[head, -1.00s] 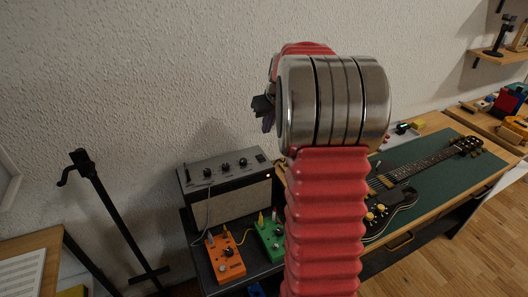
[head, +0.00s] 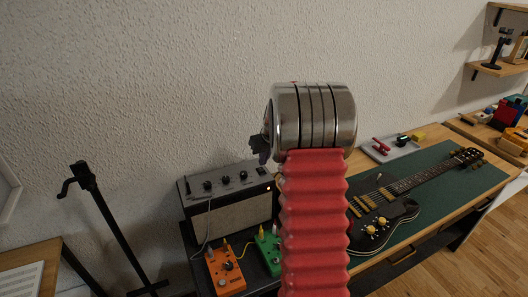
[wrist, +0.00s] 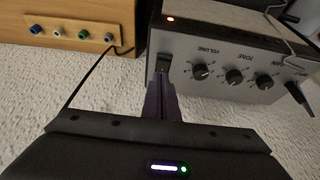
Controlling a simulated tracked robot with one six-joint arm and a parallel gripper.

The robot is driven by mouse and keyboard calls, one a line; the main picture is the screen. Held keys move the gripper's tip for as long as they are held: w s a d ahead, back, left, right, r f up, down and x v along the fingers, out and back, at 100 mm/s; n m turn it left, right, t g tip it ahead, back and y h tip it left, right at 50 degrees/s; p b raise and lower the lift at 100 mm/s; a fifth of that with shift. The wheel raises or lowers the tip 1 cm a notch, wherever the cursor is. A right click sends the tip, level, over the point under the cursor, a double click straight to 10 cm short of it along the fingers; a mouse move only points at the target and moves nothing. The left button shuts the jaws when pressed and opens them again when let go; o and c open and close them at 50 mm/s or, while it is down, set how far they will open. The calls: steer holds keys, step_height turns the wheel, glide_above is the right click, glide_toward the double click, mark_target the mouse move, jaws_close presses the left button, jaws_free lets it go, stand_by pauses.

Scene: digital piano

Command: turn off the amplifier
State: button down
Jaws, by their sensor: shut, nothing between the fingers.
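In the head view my gripper (head: 259,150) is mostly hidden behind my arm, above the amplifier's right end.
A cable runs from the amplifier to the orange pedal (head: 226,272); a green pedal (head: 267,252) sits beside it. A black guitar (head: 385,218) lies on a green mat (head: 450,192) at right.

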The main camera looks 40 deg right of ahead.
mark_target(264, 171)
steer(key=shift+s+a+f, duration=0.1)
steer(key=shift+s+f, duration=0.1)
steer(key=shift+f, duration=0.35)
steer(key=shift+s+f, duration=0.2)
steer(key=shift+f, duration=0.3)
steer(key=shift+s+a+f, duration=0.1)
steer(key=shift+s+f, duration=0.3)
steer(key=shift+f, duration=0.1)
steer(key=shift+w, duration=0.2)
steer(key=shift+w+r, duration=0.35)
steer(key=shift+w, duration=0.15)
